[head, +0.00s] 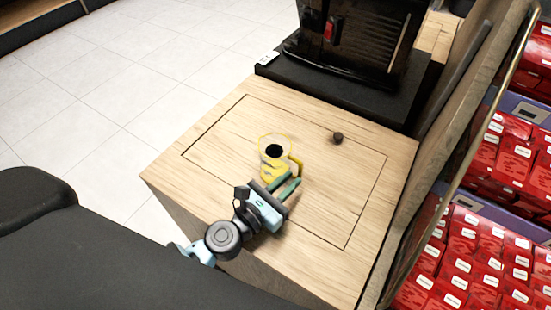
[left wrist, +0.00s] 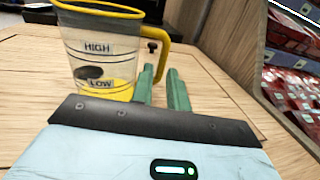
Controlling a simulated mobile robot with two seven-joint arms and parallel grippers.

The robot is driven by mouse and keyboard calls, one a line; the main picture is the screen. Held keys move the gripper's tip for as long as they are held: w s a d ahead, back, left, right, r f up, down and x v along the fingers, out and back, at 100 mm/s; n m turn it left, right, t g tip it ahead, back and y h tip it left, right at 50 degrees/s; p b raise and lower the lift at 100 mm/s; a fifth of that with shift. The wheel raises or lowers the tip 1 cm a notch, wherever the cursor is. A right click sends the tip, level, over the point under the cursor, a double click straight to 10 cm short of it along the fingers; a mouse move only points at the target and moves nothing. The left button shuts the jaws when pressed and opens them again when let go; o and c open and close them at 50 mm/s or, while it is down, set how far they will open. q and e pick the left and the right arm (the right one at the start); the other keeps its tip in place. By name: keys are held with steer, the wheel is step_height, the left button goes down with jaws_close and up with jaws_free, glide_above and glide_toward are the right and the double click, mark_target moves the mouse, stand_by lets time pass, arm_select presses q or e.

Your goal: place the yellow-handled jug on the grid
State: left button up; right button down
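The clear jug (head: 271,158) with yellow rim and handle stands upright on the wooden counter. In the left wrist view the jug (left wrist: 100,50) bears HIGH and LOW labels and shows yellow at its bottom. Its handle (left wrist: 165,50) faces right. My left gripper (head: 284,186) has two green fingers, parallel with a gap between them and pointing at the handle; they also show in the left wrist view (left wrist: 164,88). I cannot tell whether the handle is between the fingertips. The grid cannot be made out. My right gripper is not in view.
A black machine (head: 352,38) with a red switch stands on a dark base (head: 335,88) at the back of the counter (head: 225,128). A small dark knob (head: 337,137) sticks up right of the jug. Shelves of red packets (head: 460,250) stand beyond a wooden panel at right.

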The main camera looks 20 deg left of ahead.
mark_target(300, 173)
arm_select(q)
steer(key=x, duration=0.4)
steer(key=shift+w+d+f, duration=0.1)
steer(key=shift+w+f, duration=0.05)
jaws_close()
